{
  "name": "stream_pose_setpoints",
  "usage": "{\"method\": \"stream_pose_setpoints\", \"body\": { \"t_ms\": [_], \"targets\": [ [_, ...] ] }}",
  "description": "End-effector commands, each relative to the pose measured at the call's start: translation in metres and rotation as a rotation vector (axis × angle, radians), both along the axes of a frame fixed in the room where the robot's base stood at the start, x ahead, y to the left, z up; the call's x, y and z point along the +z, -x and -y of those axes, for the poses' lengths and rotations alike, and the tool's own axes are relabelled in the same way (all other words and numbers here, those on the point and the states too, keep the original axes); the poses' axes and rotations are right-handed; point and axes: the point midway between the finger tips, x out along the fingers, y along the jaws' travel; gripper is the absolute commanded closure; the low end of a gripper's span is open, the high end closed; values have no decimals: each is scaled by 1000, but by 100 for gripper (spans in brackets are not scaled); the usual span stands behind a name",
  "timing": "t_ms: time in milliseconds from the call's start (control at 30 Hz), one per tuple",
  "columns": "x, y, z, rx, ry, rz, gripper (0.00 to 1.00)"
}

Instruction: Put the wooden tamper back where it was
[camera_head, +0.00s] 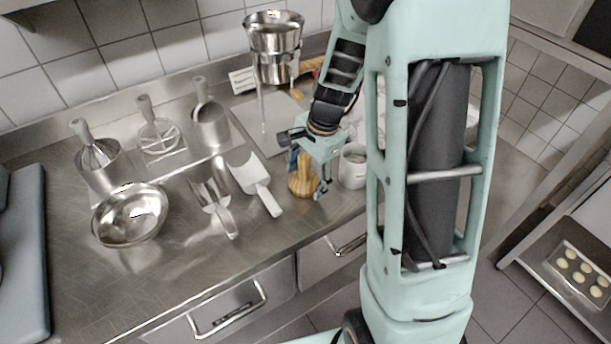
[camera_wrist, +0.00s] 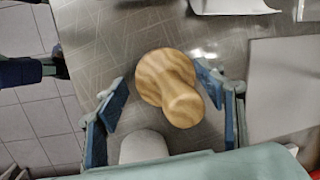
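The wooden tamper (camera_head: 303,182) stands on the steel counter near its front edge; in the wrist view (camera_wrist: 168,85) I look down on its broad end and knob. My gripper (camera_head: 309,178) is over it, pointing down. In the wrist view my two blue-padded fingers (camera_wrist: 165,105) are spread on either side of the tamper. A clear gap shows on the left; the right finger is close, and I cannot tell whether it touches. In the head view my gripper hides part of the tamper's top.
A white cup (camera_head: 353,168) stands just right of the tamper. A white scoop (camera_head: 255,182), a metal scoop (camera_head: 214,200) and a steel bowl (camera_head: 130,215) lie to the left. A steel funnel on a stand (camera_head: 273,45) and a grey board (camera_head: 270,123) are behind.

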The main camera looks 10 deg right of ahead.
Motion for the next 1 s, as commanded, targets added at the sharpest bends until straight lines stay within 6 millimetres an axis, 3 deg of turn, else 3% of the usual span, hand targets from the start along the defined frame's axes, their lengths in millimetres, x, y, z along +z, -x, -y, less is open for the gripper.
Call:
{"method": "stream_pose_setpoints", "body": {
  "t_ms": [367, 800, 1000],
  "targets": [
    [6, 0, 1, 0, 0, 2, 35],
    [90, 9, 15, 0, 0, 6, 35],
    [114, 13, 19, 0, 0, 1, 35]
  ]
}}
